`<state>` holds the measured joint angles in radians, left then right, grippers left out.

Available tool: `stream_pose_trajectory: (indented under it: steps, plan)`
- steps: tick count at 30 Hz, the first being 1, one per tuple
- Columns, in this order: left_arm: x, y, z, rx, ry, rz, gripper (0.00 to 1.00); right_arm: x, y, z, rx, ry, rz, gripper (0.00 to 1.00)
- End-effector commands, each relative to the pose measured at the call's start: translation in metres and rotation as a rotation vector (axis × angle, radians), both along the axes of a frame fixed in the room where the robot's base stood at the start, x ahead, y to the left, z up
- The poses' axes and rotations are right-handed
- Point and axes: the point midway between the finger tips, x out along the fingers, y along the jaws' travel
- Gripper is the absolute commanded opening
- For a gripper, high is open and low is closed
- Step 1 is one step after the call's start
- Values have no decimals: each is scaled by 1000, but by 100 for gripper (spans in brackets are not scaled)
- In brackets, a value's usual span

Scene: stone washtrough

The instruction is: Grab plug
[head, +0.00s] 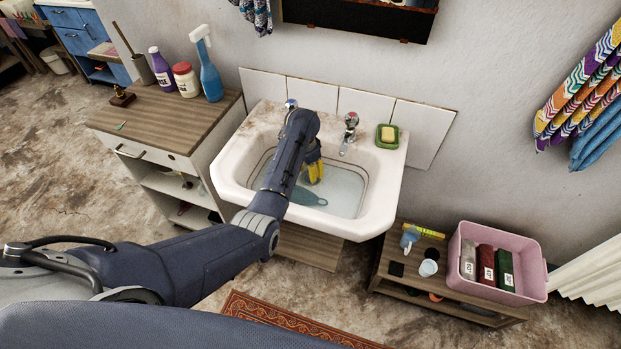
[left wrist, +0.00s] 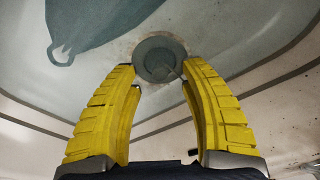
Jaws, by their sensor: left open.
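The plug (left wrist: 160,58) is a round grey disc in the basin floor, seen between and just beyond my fingertips in the left wrist view. A thin light line, perhaps a cord or stem, shows on it near the right fingertip. My left gripper (left wrist: 157,78) has yellow ridged fingers, open on either side of the plug; I cannot tell if they touch it. In the head view, my left gripper (head: 316,171) is down inside the white sink (head: 381,200), and the arm hides the plug. My right gripper is not in view.
A grey-blue object with a loop (left wrist: 90,30) lies in the basin beside the plug. Two taps stand at the back rim, the right one (head: 350,127) in clear view. Soap in a green dish (head: 387,136) sits at the right corner. A cabinet (head: 160,114) with bottles is left.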

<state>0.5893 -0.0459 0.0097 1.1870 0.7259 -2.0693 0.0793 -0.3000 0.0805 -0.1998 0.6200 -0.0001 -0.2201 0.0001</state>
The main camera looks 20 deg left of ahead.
Motion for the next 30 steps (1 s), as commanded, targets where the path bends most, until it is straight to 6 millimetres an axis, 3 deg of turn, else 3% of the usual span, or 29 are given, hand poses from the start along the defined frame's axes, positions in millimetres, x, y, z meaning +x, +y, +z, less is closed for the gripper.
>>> stream_pose_trajectory:
  steps: [6, 17, 27, 30]
  plan:
    - [2, -1, -20, 0, 0, 0, 44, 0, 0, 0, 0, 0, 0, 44]
    - [3, -2, -24, -1, -1, 1, 46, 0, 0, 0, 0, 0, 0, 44]
    - [3, -2, -24, -1, -1, 0, 7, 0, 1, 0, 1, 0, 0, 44]
    - [3, -2, -24, -1, -1, 0, 0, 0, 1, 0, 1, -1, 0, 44]
